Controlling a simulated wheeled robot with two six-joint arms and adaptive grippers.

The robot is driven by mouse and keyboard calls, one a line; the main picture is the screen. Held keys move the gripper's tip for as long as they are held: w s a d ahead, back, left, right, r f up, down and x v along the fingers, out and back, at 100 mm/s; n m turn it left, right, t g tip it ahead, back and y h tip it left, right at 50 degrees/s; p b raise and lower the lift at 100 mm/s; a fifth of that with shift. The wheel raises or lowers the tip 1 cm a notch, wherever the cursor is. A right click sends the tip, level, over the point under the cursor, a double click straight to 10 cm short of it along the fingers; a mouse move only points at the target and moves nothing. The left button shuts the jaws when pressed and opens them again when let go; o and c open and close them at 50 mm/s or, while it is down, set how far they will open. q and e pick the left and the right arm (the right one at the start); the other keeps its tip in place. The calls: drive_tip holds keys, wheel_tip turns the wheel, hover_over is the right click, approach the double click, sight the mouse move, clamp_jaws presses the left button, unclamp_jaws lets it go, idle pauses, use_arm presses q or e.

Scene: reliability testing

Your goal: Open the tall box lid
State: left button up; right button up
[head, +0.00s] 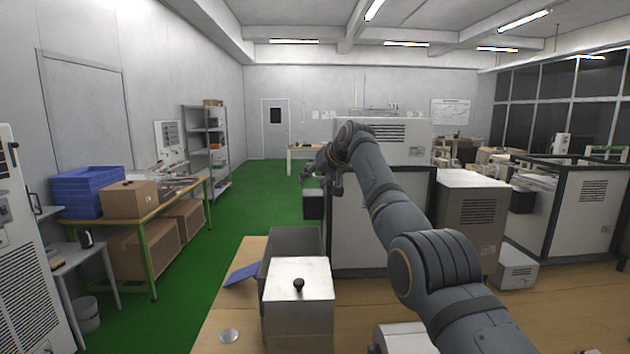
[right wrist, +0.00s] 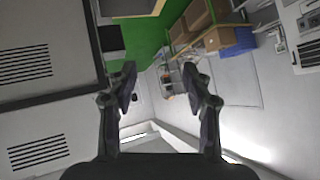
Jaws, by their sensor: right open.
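A tall pale metal box (head: 298,325) stands on the wooden table in the lower middle of the head view. Its flat lid (head: 310,274) carries a small black knob (head: 298,284) and looks shut. My right gripper (head: 322,178) is raised well above and beyond the box, apart from it. In the right wrist view my right gripper (right wrist: 160,75) has its two fingers spread, with nothing between them. The box is not seen in that view. My left gripper does not show.
A dark grey box (head: 295,242) stands right behind the metal box. A blue flat piece (head: 242,274) and a round silver disc (head: 229,336) lie to its left. Large grey cabinets (head: 345,230) stand behind and to the right. The table's left strip is mostly clear.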

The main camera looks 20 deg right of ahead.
idle(0.4)
drive_tip(key=v, duration=1.2)
